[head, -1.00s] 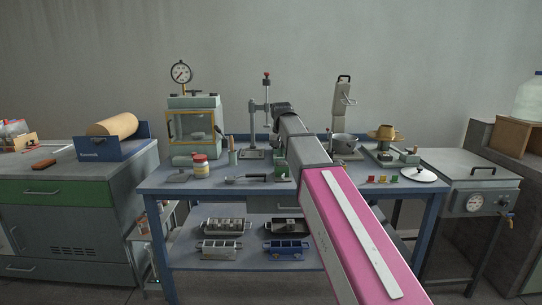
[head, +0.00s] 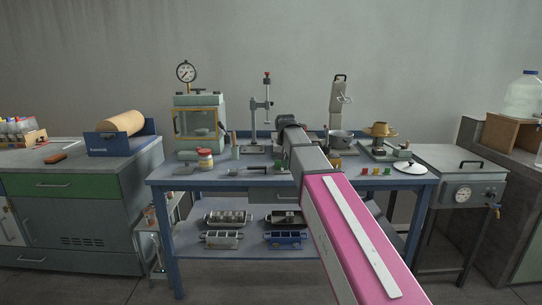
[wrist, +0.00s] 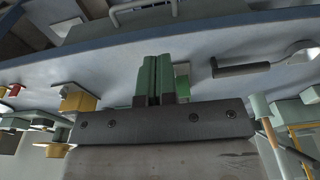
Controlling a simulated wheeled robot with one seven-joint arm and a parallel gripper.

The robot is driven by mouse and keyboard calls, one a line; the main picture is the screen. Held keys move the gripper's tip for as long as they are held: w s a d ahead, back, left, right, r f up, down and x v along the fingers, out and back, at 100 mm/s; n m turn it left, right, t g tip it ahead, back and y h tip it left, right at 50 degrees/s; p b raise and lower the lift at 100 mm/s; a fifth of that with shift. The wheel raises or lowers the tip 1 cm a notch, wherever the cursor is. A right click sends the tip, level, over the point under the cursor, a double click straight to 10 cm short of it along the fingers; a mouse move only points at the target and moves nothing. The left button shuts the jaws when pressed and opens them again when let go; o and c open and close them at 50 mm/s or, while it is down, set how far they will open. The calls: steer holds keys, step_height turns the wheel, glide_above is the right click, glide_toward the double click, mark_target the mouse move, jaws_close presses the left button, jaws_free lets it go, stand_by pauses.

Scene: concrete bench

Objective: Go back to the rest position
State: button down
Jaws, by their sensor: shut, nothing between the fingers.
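My gripper (wrist: 154,80) shows in the wrist view as two green fingers side by side, pressed together with nothing between them. It is over the front part of the blue-edged bench (wrist: 215,45). A spoon or ladle with a dark handle (wrist: 242,69) lies to the right of the fingers in that view.
Metal moulds (head: 287,239) sit on the lower shelf. Floor in front is clear.

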steer(key=s+d+f, duration=0.4)
steer(key=s+f, duration=0.4)
steer(key=f, duration=0.2)
steer(key=s+d+f+g, duration=0.1)
steer(key=s+d+f, duration=0.4)
steer(key=s+f, duration=0.3)
steer(key=s+d+f, duration=0.4)
steer(key=s+f, duration=0.4)
steer(key=f, duration=0.6)
steer(key=shift+s+d+f+g, duration=0.15)
steer(key=shift+s+f+g, duration=0.05)
steer(key=shift+f+g, duration=0.1)
